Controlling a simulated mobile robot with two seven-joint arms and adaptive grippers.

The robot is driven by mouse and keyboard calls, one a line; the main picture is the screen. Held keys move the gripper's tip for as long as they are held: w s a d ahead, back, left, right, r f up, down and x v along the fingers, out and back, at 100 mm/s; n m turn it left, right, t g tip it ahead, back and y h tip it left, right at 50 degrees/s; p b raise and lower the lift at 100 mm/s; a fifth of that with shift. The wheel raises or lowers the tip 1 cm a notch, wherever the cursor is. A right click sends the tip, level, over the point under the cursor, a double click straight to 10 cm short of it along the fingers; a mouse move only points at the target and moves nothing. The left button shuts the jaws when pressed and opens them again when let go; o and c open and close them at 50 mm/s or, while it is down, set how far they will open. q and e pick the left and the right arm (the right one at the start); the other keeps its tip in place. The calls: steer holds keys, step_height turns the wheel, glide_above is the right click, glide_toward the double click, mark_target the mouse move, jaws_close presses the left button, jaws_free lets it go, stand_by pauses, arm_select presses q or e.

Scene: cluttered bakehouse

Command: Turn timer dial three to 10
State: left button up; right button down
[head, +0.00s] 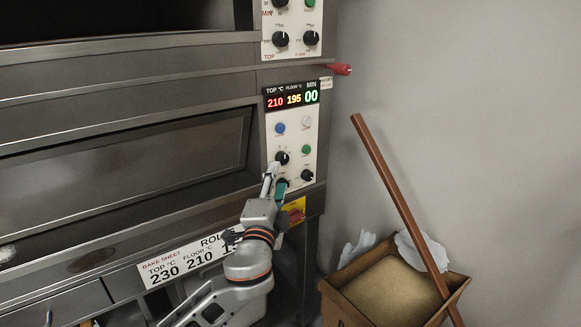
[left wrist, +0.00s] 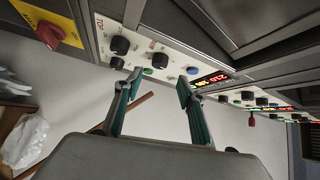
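The oven control panel (head: 296,130) carries a display (head: 291,97) reading TOP 210, FLOOR 195, MIN 00. Its black dial (head: 282,158) sits at the left below the buttons; in the left wrist view this dial (left wrist: 160,60) is beside the MIN lettering. Its pointer setting is too small to read. My left gripper (head: 275,175) is open and empty at the panel's lower left, its fingertips just below that dial. In the left wrist view the fingers (left wrist: 161,80) are spread, with the MIN dial beyond the gap between them. My right gripper is not in view.
Another dial (head: 307,175) is close at the right, and one (left wrist: 120,45) is near a fingertip. A red-and-yellow switch (head: 294,214) lies below the panel. A brown bin (head: 341,303) with a leaning wooden pole (head: 390,185) stands right of the oven.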

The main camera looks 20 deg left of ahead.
mark_target(282, 161)
arm_select(q)
steer(key=x, duration=0.7)
steer(key=shift+w, duration=0.15)
steer(key=c, duration=1.1)
